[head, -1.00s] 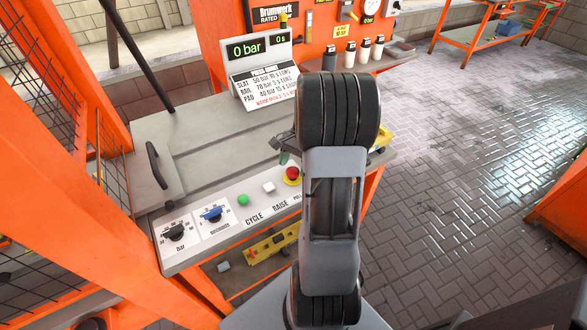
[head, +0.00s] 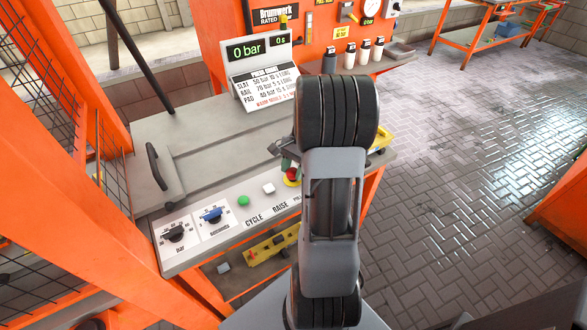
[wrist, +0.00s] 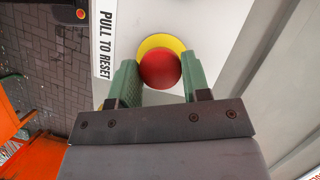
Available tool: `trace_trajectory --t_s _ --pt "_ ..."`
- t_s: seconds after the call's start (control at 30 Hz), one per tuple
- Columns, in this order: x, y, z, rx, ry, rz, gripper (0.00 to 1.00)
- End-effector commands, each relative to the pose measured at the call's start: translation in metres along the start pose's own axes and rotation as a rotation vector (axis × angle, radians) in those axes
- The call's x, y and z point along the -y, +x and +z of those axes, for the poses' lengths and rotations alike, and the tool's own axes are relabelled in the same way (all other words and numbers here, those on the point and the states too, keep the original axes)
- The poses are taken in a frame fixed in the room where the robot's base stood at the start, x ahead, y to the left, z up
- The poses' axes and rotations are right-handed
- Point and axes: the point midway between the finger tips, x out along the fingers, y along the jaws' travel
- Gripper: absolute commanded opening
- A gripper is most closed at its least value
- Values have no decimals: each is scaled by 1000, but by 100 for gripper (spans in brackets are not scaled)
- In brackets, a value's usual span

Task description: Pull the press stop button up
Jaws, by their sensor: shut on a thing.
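The press stop button (head: 291,174) is a round red mushroom head on a yellow base, at the right part of the press's front control panel. My arm partly hides it in the head view. In the wrist view the red head (wrist: 160,70) sits between the two green fingers of my gripper (wrist: 158,62), with the yellow ring (wrist: 161,40) showing behind it. My gripper is shut on the button's sides. In the head view a green fingertip (head: 287,162) shows at the button.
A white button (head: 268,188), a green button (head: 243,200) and two dials (head: 212,215) line the panel left of the stop button. "PULL TO RESET" lettering (wrist: 105,45) lies beside it. A display (head: 258,50) reads 0 bar. Orange frame posts (head: 100,200) stand at left.

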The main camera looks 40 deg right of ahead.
Motion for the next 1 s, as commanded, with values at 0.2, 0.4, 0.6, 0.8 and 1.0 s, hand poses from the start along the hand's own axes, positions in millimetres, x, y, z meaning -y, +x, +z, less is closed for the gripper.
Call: trace_trajectory --t_s 0.2,0.4,0.6,0.8,1.0 --pt "0 0 0 0 0 0 4" --pt "0 -7 3 -1 0 -1 0" --pt "0 -15 6 0 0 -1 0" --pt "1 -15 6 -2 0 -3 44" --pt "0 -14 5 -1 0 -2 63"
